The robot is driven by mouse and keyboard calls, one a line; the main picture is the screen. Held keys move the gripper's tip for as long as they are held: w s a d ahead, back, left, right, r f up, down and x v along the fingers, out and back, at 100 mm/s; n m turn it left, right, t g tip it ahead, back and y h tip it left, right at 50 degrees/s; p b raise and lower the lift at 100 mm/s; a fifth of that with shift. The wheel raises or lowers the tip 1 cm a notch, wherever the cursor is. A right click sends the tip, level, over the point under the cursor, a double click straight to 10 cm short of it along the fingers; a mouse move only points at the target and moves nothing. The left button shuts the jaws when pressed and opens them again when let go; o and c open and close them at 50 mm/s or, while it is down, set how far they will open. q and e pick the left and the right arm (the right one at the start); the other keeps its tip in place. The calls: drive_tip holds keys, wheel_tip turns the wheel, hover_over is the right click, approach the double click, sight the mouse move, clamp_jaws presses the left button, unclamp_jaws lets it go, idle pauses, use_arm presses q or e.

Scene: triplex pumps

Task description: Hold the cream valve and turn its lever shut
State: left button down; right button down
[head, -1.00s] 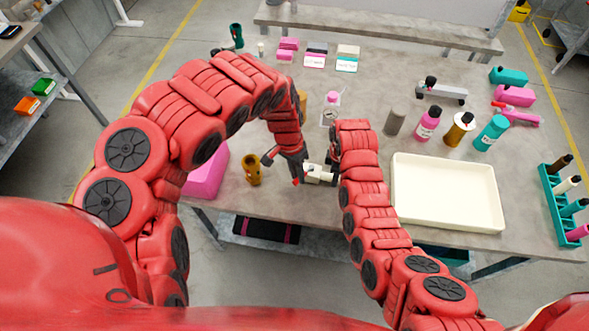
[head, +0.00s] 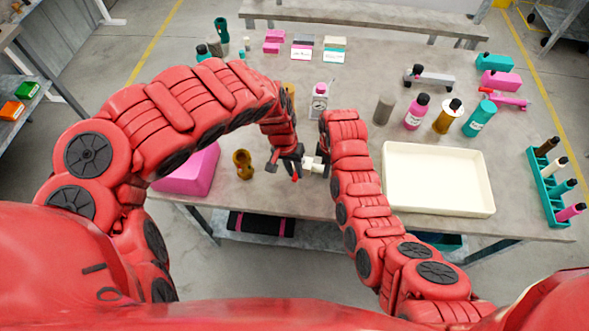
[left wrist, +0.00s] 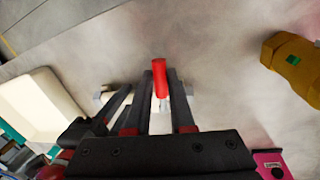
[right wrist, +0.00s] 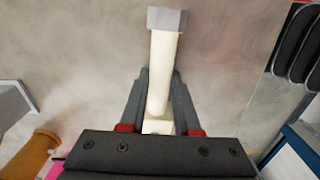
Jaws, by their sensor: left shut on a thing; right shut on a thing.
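The cream valve (head: 310,163) is small in the head view, between my two grippers near the table's front edge. In the right wrist view its pale cream body (right wrist: 163,75) runs between the fingers and ends in a grey tip. My right gripper (right wrist: 159,95) is shut on that body; my own arm partly hides it in the head view. In the left wrist view the red lever (left wrist: 159,78) stands between the fingertips of my left gripper (left wrist: 161,92), which is shut on it. The valve's far parts and the lever's exact angle are hidden.
A cream tray (head: 438,207) lies to the right. A gauge bottle (head: 319,103) stands behind. Several bottles stand beyond the tray. Bare table shows around the grippers.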

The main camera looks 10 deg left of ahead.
use_arm(q)
drive_tip(key=shift+w, duration=0.1)
drive_tip(key=c, duration=0.8)
unclamp_jaws()
drive_tip(key=shift+o, duration=0.2)
